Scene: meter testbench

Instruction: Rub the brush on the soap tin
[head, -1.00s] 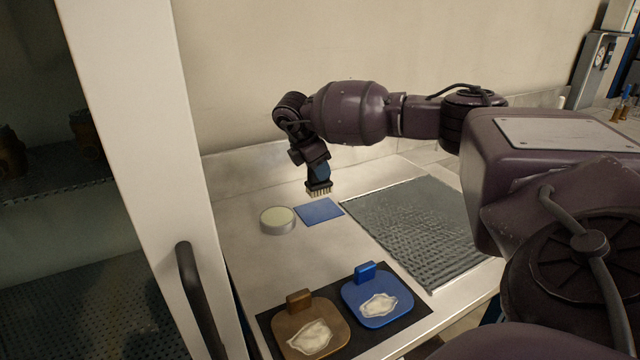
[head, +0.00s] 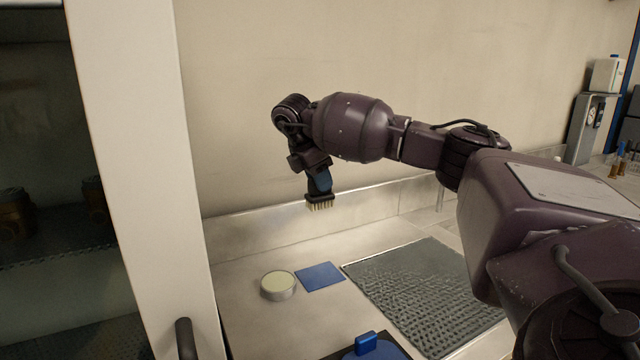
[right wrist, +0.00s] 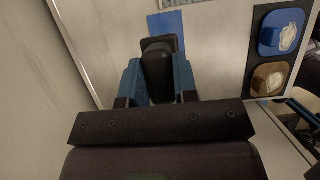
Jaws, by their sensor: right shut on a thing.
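The soap tin (head: 278,286) is a round, low metal tin with a pale top, on the counter left of a blue square mat (head: 320,276). My right gripper (head: 320,182) is shut on the brush (head: 319,203), whose pale bristles point down. The brush hangs in the air above the counter, up and to the right of the tin, apart from it. In the right wrist view the dark brush body (right wrist: 158,68) sits between the blue fingers, with the blue mat (right wrist: 168,24) beyond. The tin is not visible there. My left gripper is not in view.
A grey ribbed mat (head: 425,295) covers the counter's right part. A blue dish with paste (right wrist: 281,33) and a brown one (right wrist: 270,79) lie on a black mat. A pale cabinet door (head: 140,180) stands at the left, and the wall is behind.

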